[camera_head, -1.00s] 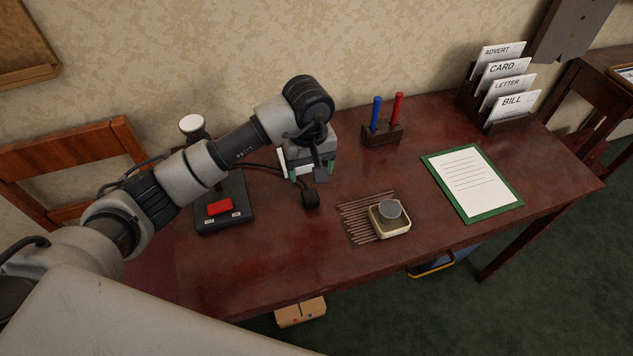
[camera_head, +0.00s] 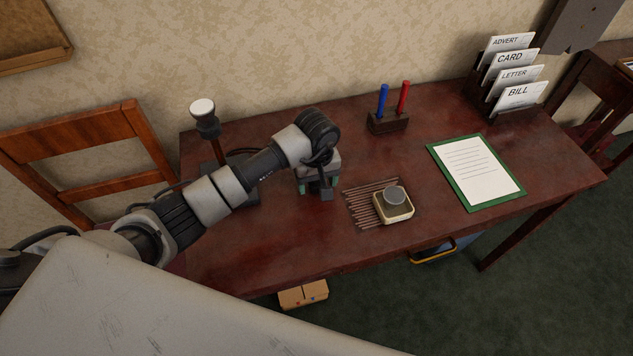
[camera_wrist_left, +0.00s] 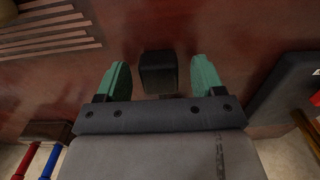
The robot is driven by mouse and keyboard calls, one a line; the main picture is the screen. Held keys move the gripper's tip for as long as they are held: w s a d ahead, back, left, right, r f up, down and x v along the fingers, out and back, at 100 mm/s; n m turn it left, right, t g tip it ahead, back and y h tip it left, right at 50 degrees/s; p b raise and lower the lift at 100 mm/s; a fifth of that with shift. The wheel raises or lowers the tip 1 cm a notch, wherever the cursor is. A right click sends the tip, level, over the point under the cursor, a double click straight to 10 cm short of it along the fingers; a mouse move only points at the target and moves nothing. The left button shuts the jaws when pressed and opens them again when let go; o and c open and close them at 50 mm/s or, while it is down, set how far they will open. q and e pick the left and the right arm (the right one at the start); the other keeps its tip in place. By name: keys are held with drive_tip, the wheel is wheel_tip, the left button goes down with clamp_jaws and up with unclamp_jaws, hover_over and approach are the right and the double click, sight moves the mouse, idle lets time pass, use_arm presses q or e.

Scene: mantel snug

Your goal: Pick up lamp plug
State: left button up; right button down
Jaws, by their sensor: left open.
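The lamp plug (camera_wrist_left: 158,70) is a small black block in the left wrist view, over the dark red desk. My left gripper (camera_wrist_left: 160,68) is open, with one green fingertip on each side of the plug and a gap to both. In the head view my left gripper (camera_head: 320,185) is low over the desk, left of the ribbed mat. A dark block shows by its fingers there; I cannot tell plug from gripper parts. The lamp (camera_head: 204,115) stands at the desk's back left, its base mostly hidden by my arm. My right gripper is out of view.
A pen stand (camera_head: 388,124) is behind, a green clipboard (camera_head: 514,191) and letter rack (camera_head: 517,112) are to the right. The desk's front (camera_head: 270,240) is clear. A chair (camera_head: 90,155) is at left.

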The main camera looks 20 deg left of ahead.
use_arm(q)
drive_tip(key=c, duration=1.1)
